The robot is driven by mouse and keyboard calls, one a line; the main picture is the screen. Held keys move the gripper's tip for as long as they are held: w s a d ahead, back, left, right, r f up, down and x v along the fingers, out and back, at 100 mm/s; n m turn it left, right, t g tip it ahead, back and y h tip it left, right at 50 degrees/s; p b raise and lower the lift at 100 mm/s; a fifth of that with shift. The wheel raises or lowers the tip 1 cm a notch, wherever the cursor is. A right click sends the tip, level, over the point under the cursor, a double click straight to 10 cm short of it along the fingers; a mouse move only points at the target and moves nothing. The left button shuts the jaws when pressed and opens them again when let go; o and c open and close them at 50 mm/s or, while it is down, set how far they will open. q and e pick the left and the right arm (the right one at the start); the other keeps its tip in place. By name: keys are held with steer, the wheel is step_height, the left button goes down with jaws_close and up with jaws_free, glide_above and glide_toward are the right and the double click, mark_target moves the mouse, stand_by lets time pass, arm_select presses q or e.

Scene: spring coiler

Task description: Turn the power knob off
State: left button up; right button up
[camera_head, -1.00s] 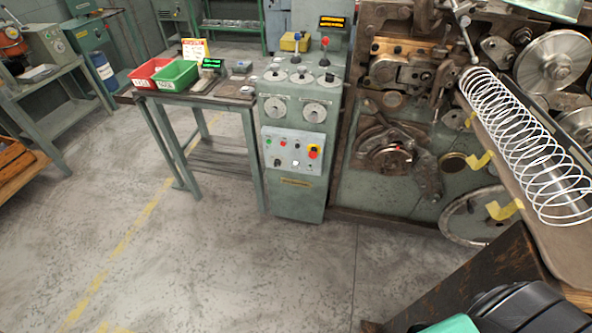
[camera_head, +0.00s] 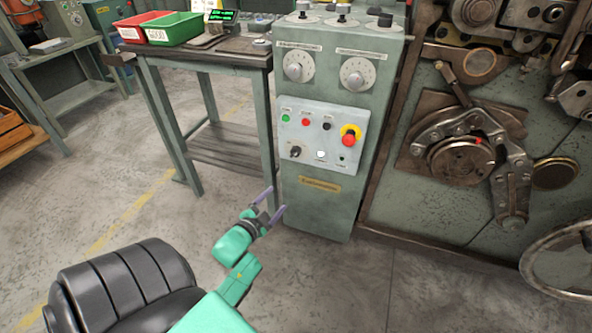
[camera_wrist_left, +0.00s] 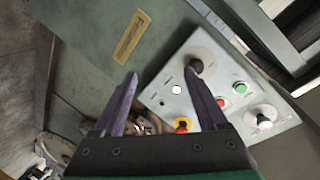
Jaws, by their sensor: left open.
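The control panel (camera_head: 312,133) is a pale plate on the front of a green cabinet. A black rotary knob (camera_head: 295,151), likely the power knob, is at its lower left; its label is too small to read. My left gripper (camera_head: 275,201) is open and empty, in front of the cabinet, lower in the picture than the knob. In the left wrist view, the black knob (camera_wrist_left: 195,67) appears by the tip of the right-hand finger, with no clear contact. My left gripper (camera_wrist_left: 160,73) has its fingers apart there. My right gripper is not in view.
A red emergency button (camera_head: 349,137) on a yellow ring, a white button (camera_head: 320,155) and small coloured buttons share the panel. Two dials (camera_head: 357,74) are above. A side table (camera_head: 200,62) stands left, a coiling machine (camera_head: 462,160) right. Open floor lies in front.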

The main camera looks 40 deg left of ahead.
mark_target(293, 155)
arm_select(q)
step_height(293, 155, up, 6)
steer(key=a+m+t+b, duration=0.2)
steer(key=t, duration=0.1)
steer(key=shift+y, duration=0.3)
steer(key=b+x, duration=0.1)
steer(key=x, duration=0.3)
steer(key=b+x, duration=0.1)
steer(key=x, duration=0.4)
steer(key=f+x, duration=0.1)
steer(key=x, duration=0.3)
steer(key=shift+w+r+b, duration=0.1)
steer(key=shift+w+b, duration=0.3)
steer(key=shift+w, duration=0.05)
steer(key=shift+w+r, duration=0.1)
steer(key=shift+w, duration=0.45)
jaws_close()
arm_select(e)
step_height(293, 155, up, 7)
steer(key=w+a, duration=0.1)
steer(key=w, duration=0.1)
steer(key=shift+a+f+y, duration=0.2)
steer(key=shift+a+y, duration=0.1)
